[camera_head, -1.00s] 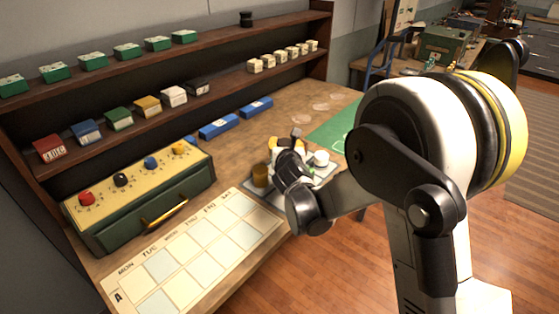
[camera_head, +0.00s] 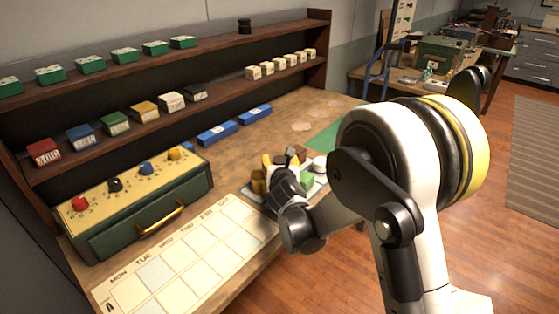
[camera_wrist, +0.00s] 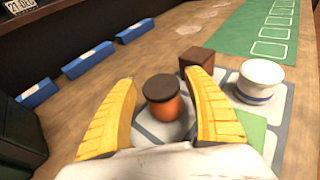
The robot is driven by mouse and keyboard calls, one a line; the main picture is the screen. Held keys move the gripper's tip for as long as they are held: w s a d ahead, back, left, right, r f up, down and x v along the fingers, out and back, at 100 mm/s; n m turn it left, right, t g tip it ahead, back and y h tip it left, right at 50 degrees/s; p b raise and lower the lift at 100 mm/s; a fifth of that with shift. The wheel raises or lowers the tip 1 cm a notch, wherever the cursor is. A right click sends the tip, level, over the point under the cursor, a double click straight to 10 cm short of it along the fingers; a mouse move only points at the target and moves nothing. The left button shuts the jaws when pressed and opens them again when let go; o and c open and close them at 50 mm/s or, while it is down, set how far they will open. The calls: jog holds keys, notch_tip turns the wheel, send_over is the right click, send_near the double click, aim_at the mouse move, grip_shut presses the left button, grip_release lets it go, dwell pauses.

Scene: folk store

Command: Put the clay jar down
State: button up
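The clay jar (camera_wrist: 165,108), orange-brown with a dark lid, stands upright between my fingers in the wrist view, over a grey tray with pale squares (camera_wrist: 285,120). It appears to rest on the tray, though its base is partly hidden. My gripper (camera_wrist: 163,78) has its two yellow fingers on either side of the jar, with a narrow gap showing at each side. It looks open around the jar. In the head view my gripper (camera_head: 284,170) is low over the tray, and my wrist hides part of the tray.
A dark brown block (camera_wrist: 197,61) stands just beyond the jar. A white cup with a blue band (camera_wrist: 259,82) stands to the right. An amber container (camera_head: 258,182) is left of my gripper. Blue boxes (camera_wrist: 88,60) line the back. A green mat (camera_wrist: 262,32) lies beyond.

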jog(key=shift+r, duration=0.15)
jog(key=p+v, duration=0.3)
jog(key=v, duration=0.9)
jog(key=s+d+r+m+g+h, duration=0.15)
jog(key=s+d+r+m, duration=0.3)
jog(key=d+m, duration=0.45)
jog(key=s+d+r+m+g+h, duration=0.1)
jog(key=s+d+r+m+g, duration=0.2)
jog(key=s+d+m, duration=0.6)
jog(key=s+d+f+m+g, duration=0.1)
jog(key=s+d+m+g, duration=0.1)
jog(key=s+m, duration=1.2)
jog(key=m+g+y, duration=0.1)
jog(key=m, duration=0.3)
jog(key=shift+d+m, duration=0.2)
jog(key=shift+m, duration=0.1)
